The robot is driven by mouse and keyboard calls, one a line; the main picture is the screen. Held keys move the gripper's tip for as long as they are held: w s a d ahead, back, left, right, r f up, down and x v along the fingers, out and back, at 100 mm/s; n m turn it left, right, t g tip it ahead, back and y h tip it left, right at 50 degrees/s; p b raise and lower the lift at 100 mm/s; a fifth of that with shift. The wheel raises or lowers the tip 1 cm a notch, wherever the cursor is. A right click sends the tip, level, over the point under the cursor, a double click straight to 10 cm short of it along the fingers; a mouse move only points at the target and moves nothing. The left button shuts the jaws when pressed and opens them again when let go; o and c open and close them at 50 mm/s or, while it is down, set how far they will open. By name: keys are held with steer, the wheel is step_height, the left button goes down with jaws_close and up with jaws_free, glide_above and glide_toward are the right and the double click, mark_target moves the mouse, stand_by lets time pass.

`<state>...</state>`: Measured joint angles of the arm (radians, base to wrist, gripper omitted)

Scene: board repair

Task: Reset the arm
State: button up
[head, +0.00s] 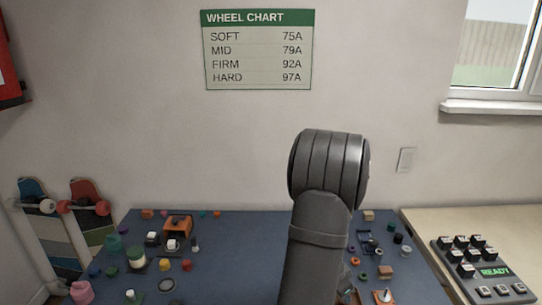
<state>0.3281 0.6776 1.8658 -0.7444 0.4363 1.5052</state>
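My arm (325,225) rises from the bottom edge, right of the middle, as a dark grey link with a thick ribbed joint at its top. The joint stands in front of the wall, above the far edge of the blue work surface (250,285). My gripper is not visible; the arm's links may hide it. I cannot tell what the gripper holds.
Many small coloured parts lie on both sides of my arm, with an orange device (177,227) at the left. A keypad reading READY (494,272) sits on the right-hand table. Skateboards (90,210) lean at the left. A wheel chart (259,50) hangs on the wall.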

steer(key=v, duration=0.8)
steer(key=x, duration=1.2)
steer(key=shift+f, duration=0.2)
steer(key=r, duration=0.5)
steer(key=shift+s+d, duration=0.25)
steer(key=shift+s, duration=0.1)
steer(key=s+d+r, duration=0.7)
steer(key=s, duration=0.2)
steer(key=d, duration=1.1)
steer(key=w+a+f, duration=0.1)
steer(key=w, duration=0.1)
steer(key=w+a+f, duration=0.1)
steer(key=w+f, duration=0.1)
steer(key=w, duration=0.1)
steer(key=w+a+f, duration=0.2)
steer(key=w, duration=0.1)
steer(key=shift+w+f, duration=0.2)
steer(key=shift+w, duration=0.05)
steer(key=shift+w+a+f, duration=0.15)
steer(key=shift+w+f, duration=0.05)
steer(key=shift+w, duration=0.2)
